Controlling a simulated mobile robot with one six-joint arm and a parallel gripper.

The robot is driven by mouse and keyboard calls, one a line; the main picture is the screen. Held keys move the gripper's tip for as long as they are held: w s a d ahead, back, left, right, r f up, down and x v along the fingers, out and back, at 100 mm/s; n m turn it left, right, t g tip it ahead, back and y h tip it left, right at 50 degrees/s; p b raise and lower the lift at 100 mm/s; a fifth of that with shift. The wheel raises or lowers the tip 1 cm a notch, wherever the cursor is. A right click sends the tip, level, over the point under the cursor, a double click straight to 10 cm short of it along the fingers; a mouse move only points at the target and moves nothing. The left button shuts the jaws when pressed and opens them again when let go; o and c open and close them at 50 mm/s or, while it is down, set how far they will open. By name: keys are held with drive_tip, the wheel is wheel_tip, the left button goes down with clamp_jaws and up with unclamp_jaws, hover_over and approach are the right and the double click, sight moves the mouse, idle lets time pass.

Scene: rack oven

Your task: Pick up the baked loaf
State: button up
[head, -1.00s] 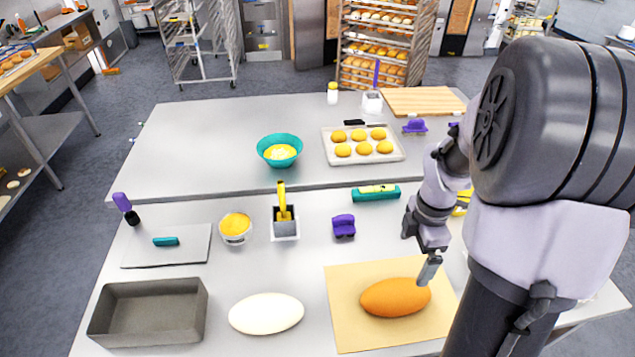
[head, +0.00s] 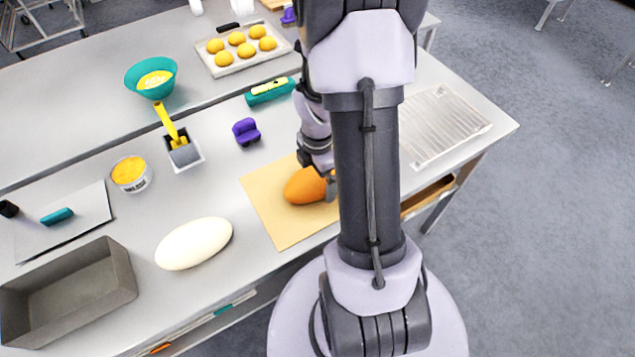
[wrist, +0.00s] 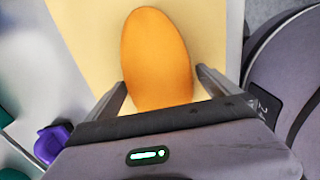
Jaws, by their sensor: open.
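The baked loaf (head: 304,187) is orange-brown and oval. It lies on a tan sheet (head: 268,208) on the near table, partly hidden by my arm in the head view. In the wrist view the loaf (wrist: 156,58) lies ahead of my gripper (wrist: 160,88), with its near end between the two fingers. The fingers are apart, one on each side of the loaf, with a gap visible on both sides near the tips. In the head view my gripper (head: 330,182) is mostly hidden behind my arm at the loaf's right side.
A pale unbaked loaf (head: 194,244) and a grey baking pan (head: 72,290) lie to the left. A purple object (head: 246,132) sits behind the sheet. A wire rack (head: 440,125) lies on the right of the table. A teal bowl (head: 152,78) stands farther back.

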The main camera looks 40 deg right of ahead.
drive_tip(key=shift+f, duration=0.7)
drive_tip(key=shift+d+r, duration=0.1)
drive_tip(key=shift+r, duration=0.05)
drive_tip(key=shift+c, duration=0.2)
drive_tip(key=c, duration=1.8)
